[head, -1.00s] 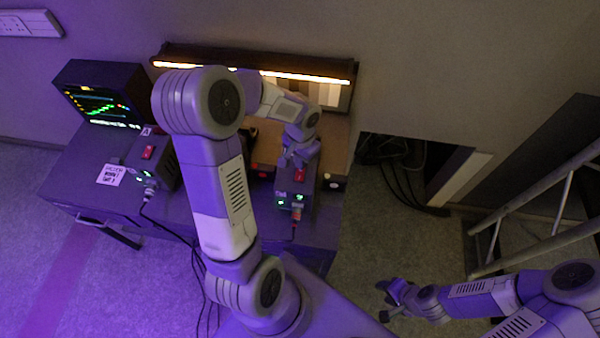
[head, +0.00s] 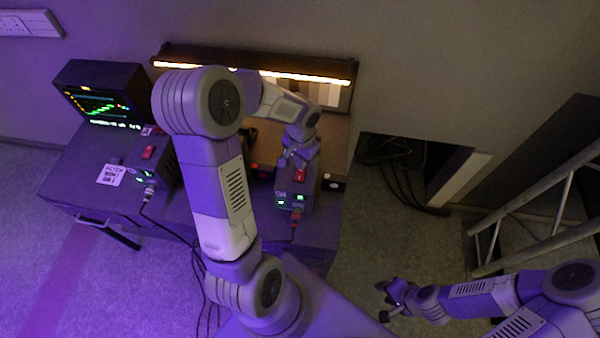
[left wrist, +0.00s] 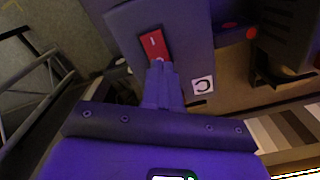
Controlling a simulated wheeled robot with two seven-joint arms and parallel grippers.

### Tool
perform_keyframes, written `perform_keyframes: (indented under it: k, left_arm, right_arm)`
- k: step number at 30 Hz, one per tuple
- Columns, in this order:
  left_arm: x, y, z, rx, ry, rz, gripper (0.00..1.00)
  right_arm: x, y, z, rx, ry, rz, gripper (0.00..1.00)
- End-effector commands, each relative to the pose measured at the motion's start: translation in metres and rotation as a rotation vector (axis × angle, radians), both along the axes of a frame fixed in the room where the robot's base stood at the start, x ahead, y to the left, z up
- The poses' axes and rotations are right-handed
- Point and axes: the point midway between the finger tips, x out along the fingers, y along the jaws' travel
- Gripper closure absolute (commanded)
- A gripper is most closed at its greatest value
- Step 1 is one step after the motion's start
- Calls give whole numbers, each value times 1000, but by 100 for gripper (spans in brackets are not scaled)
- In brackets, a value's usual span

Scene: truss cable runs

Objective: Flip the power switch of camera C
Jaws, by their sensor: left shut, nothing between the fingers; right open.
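The camera C unit (head: 291,200) is a dark box on the right part of the desk, with green lights and a red connector on its front. Its red power switch (head: 300,175) is on its top face. The switch also shows in the left wrist view (left wrist: 153,43), near a white label with a "C" (left wrist: 203,85). My left gripper (head: 299,163) is shut and empty, with its fingertips at the end of the switch; they seem to touch it. The fingertips (left wrist: 160,66) hide that end. My right gripper (head: 388,296) is open, over the floor at lower right.
A similar box with a red switch, camera A (head: 148,160), stands on the left of the desk (head: 75,185) beside a monitor (head: 100,95). A light bar (head: 330,78) runs along the back. Cables hang at the front. A metal truss (head: 545,215) stands at right.

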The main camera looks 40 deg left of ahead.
Motion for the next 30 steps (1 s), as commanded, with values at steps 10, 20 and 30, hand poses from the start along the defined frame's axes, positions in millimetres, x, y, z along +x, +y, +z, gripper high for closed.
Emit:
perform_keyframes:
  k: [10,20,30]
  left_arm:
    - [0,0,0,0,0,0,100]
    - [0,0,-4,0,0,0,100]
    - [0,0,-9,0,0,0,100]
  right_arm:
    - [0,0,0,0,0,0,57]
    - [0,0,-4,0,0,0,57]
    - [0,0,-8,0,0,0,57]
